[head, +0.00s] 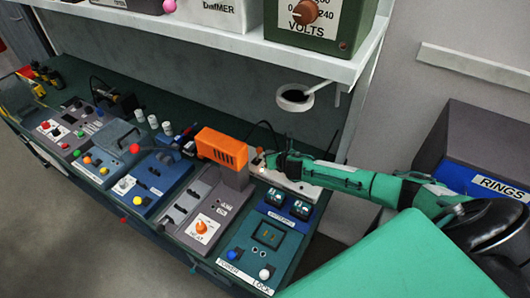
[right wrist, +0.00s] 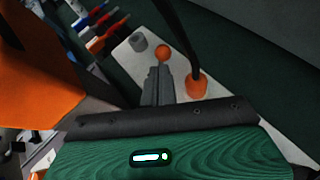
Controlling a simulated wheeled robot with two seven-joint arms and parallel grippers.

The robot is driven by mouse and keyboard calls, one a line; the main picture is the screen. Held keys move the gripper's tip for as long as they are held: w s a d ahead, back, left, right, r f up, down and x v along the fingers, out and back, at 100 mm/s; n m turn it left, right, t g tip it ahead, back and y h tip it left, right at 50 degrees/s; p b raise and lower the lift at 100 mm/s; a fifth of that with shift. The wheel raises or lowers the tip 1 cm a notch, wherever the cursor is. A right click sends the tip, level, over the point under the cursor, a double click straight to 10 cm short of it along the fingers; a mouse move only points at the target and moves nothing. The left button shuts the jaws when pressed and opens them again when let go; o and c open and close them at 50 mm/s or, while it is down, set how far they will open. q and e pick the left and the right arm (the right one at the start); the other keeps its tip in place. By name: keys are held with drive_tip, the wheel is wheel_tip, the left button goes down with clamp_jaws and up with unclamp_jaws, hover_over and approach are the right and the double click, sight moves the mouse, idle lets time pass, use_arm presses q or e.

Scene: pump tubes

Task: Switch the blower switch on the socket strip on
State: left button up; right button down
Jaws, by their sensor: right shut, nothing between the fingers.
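The white socket strip (head: 300,189) lies at the back of the bench, behind the blue module, partly covered by my right arm. In the right wrist view the strip (right wrist: 134,68) carries an orange ball-topped switch (right wrist: 162,52), a grey round knob (right wrist: 139,42) and an orange plug (right wrist: 196,86) with a black cable. My right gripper (head: 262,166) is over the strip's left end. In the right wrist view its fingers (right wrist: 158,80) are shut and empty, with their tips just below the orange ball. I cannot tell whether they touch it. No switch label is readable. My left gripper is not in view.
An orange box (head: 222,147) on a grey stand is close left of my right gripper. A shelf (head: 230,38) with dimmer and volts boxes hangs above. A ring holder (head: 294,97) hangs beneath it. Several control modules, including the heat panel (head: 203,227), fill the bench front.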

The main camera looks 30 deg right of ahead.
use_arm(q)
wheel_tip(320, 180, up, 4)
drive_tip(key=p, duration=0.3)
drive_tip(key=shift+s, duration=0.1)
use_arm(e)
drive_tip(key=s+d+r, duration=0.4)
drive_tip(key=r, duration=0.2)
drive_tip(key=shift+s+d, duration=0.25)
drive_tip(key=shift+s, duration=0.15)
drive_tip(key=shift+s, duration=0.1)
